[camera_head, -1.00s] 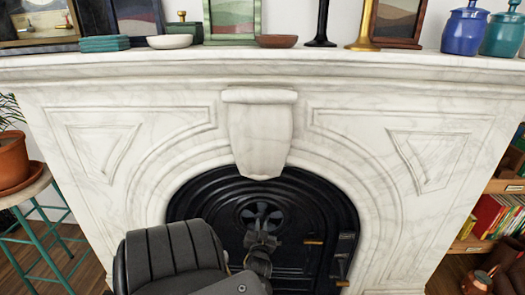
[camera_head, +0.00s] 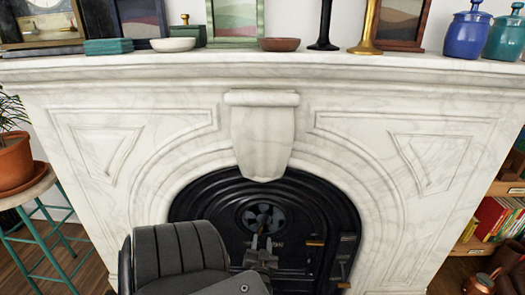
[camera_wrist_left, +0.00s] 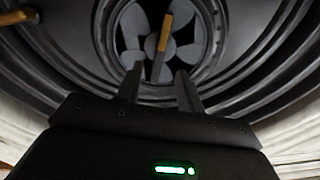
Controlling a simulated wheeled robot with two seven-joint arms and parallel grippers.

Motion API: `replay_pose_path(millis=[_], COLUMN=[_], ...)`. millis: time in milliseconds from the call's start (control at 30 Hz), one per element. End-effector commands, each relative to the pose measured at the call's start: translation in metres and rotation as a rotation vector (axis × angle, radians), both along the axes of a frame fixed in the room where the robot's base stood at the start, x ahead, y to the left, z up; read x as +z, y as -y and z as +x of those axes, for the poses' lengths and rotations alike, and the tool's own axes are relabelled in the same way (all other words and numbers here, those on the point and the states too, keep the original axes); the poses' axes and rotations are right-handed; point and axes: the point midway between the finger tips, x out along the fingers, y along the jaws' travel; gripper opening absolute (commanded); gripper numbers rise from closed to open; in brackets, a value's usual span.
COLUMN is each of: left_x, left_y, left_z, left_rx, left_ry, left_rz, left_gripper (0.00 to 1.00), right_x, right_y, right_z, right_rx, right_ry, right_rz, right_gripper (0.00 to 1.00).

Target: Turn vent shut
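The round vent (camera_head: 263,216) sits in the upper middle of the black stove door. In the left wrist view, the vent (camera_wrist_left: 194,42) shows grey petal shapes in a dark ring; I cannot tell whether these are gaps or covers. A thin tab with a brass-coloured end (camera_wrist_left: 165,34) crosses its middle. My left gripper (camera_head: 261,242) is in front of the vent's lower part. In the wrist view its two fingers (camera_wrist_left: 160,80) are apart, with the tab's lower end showing between and beyond them. No grip on the tab shows. My right gripper is out of view.
The black stove door (camera_head: 210,207) has a brass-tipped latch (camera_head: 316,242) on the right. White marble (camera_head: 262,140) surrounds it. Ornaments line the mantel (camera_head: 200,66). A plant on a stool (camera_head: 30,192) stands left; bookshelves (camera_head: 500,188) stand right.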

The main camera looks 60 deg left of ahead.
Motion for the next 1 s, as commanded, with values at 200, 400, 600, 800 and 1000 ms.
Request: replay_pose_path(millis=[200,400,600,800,1000], left_x=[0.000,0.000,0.000,0.000,-0.002], left_y=[0.023,0.026,0.026,0.026,0.028], left_z=[-0.013,-0.016,-0.016,-0.015,-0.014], left_rx=[0.000,0.000,0.000,0.000,-0.007], left_ry=[0.000,0.000,0.000,0.000,-0.008], left_rz=[0.000,0.000,0.000,0.000,-0.004], left_gripper=[0.37,0.37,0.37,0.37,0.37], right_x=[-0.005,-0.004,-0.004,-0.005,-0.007], right_y=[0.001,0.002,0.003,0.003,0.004], right_z=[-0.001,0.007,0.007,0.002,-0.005], right_rx=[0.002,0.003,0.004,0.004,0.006], right_ry=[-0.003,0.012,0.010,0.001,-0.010], right_rz=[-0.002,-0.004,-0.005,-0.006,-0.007], right_gripper=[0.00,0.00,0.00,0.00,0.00])
